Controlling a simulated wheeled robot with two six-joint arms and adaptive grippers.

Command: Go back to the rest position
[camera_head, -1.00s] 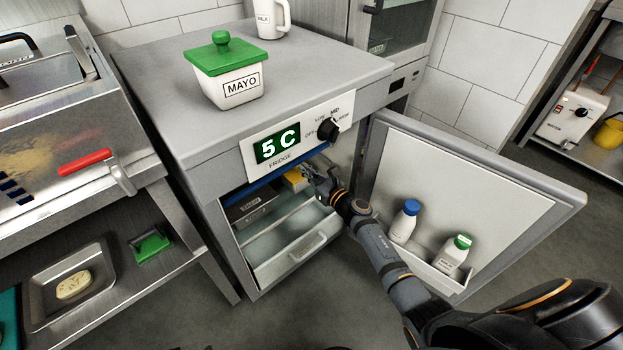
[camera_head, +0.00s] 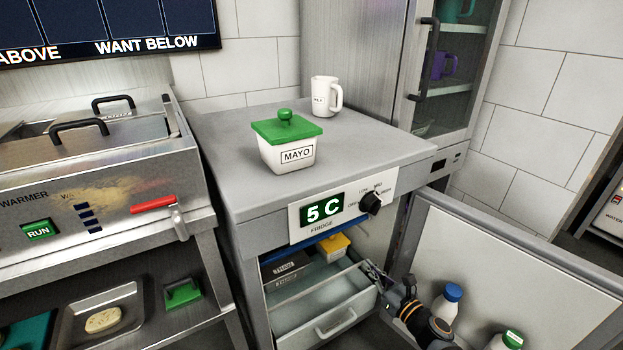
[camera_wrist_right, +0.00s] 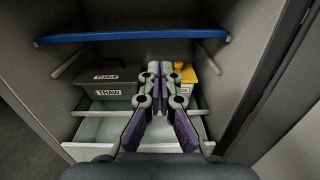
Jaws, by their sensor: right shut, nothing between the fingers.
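My right gripper (camera_head: 378,280) is at the front of the open fridge (camera_head: 253,235), near the door side. In the right wrist view the right gripper (camera_wrist_right: 153,70) points into the fridge, its fingers together and empty. Ahead of it are a dark THAW container (camera_wrist_right: 105,84) and a yellow-lidded container (camera_wrist_right: 184,80), neither held. My left gripper is not in view.
The fridge door (camera_head: 510,260) stands open on the right, with a blue-capped bottle (camera_head: 446,303) and a green-capped bottle (camera_head: 507,341) in it. A drawer (camera_head: 335,322) is low in the fridge.

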